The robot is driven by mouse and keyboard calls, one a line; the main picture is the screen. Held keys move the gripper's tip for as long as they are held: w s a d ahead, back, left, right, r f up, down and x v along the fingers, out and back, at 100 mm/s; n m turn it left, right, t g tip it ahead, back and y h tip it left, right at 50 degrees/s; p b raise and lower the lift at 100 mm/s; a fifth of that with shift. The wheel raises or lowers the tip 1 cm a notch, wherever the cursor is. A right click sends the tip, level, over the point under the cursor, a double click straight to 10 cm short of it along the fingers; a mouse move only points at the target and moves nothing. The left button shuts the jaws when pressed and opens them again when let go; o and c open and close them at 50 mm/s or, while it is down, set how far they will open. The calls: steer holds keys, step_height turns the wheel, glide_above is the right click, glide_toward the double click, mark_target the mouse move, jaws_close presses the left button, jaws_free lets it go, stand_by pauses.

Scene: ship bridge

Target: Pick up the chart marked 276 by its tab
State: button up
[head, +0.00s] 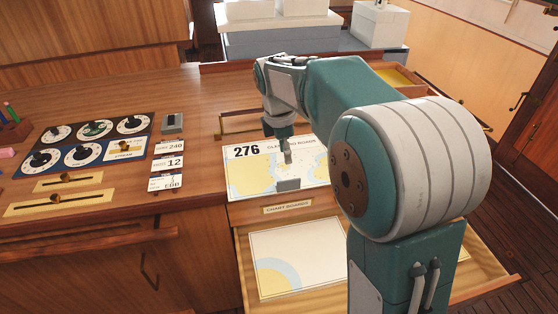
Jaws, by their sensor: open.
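The chart marked 276 (248,178) lies flat on the wooden counter, yellow and white with a bold black number at its upper left. A small grey tab (288,185) stands at its front edge. My gripper (287,157) points down over the middle of the chart, a little behind the tab. It is open and holds nothing. Whether the fingertips touch the chart is unclear. My arm hides the right part of the chart.
Below the chart, an open drawer (246,281) holds another chart (297,262); a label (288,206) reads "CHART BOARDS". On the left are a dial panel (85,143), brass sliders (62,199) and small number cards (168,164). White boxes (378,25) stand behind.

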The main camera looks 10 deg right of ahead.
glide_above(288, 181)
steer(key=f, duration=0.4)
steer(key=shift+w+a+f, duration=0.2)
steer(key=shift+a+f, duration=0.1)
steer(key=shift+f, duration=0.1)
steer(key=f, duration=0.3)
steer(key=d+f, duration=0.1)
steer(key=f, duration=0.1)
steer(key=shift+f, duration=0.2)
steer(key=shift+a, duration=0.1)
jaws_close()
